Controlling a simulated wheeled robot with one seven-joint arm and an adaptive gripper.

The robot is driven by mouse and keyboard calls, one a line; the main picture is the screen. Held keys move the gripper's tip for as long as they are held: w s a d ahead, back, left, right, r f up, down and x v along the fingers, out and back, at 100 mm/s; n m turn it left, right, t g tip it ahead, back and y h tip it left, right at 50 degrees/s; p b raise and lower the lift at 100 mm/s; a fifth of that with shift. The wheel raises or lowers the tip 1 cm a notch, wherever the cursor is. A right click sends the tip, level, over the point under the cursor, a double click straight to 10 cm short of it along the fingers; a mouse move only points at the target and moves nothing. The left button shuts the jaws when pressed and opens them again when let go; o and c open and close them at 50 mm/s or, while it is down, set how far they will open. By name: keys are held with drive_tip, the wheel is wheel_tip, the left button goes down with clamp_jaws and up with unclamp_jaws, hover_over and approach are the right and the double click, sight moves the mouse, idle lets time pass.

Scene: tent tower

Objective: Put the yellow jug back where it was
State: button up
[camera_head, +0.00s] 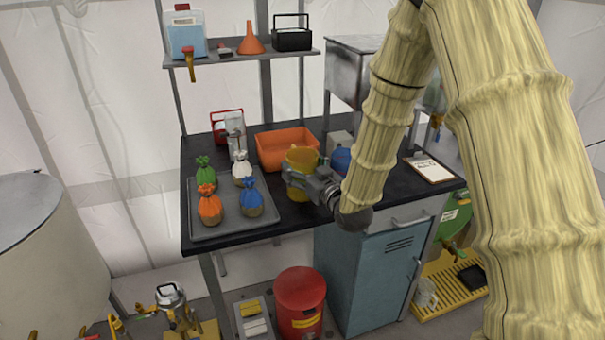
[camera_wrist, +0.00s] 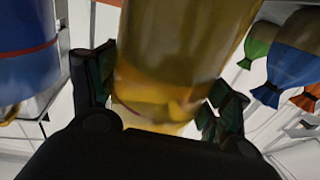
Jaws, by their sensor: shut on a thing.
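The yellow jug (camera_head: 299,160) is at the middle of the black worktop (camera_head: 290,220), in front of the orange bin. My gripper (camera_head: 300,180) reaches it from the right and is shut on it; the fingers hide part of its side. In the wrist view the jug (camera_wrist: 180,55) fills the middle, between the two fingers (camera_wrist: 158,100). I cannot tell whether its base touches the worktop.
A grey tray (camera_head: 205,232) with several coloured tied bags stands left of the jug. The orange bin (camera_head: 287,147) is behind it. A blue object (camera_head: 341,160) stands close on its right. A clipboard (camera_head: 430,169) lies at the right end. A shelf (camera_head: 235,58) spans above.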

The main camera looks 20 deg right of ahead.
drive_tip(key=shift+f, duration=1.15)
drive_tip(key=shift+f, duration=0.2)
drive_tip(key=o, duration=1.5)
drive_tip(key=shift+r, duration=0.1)
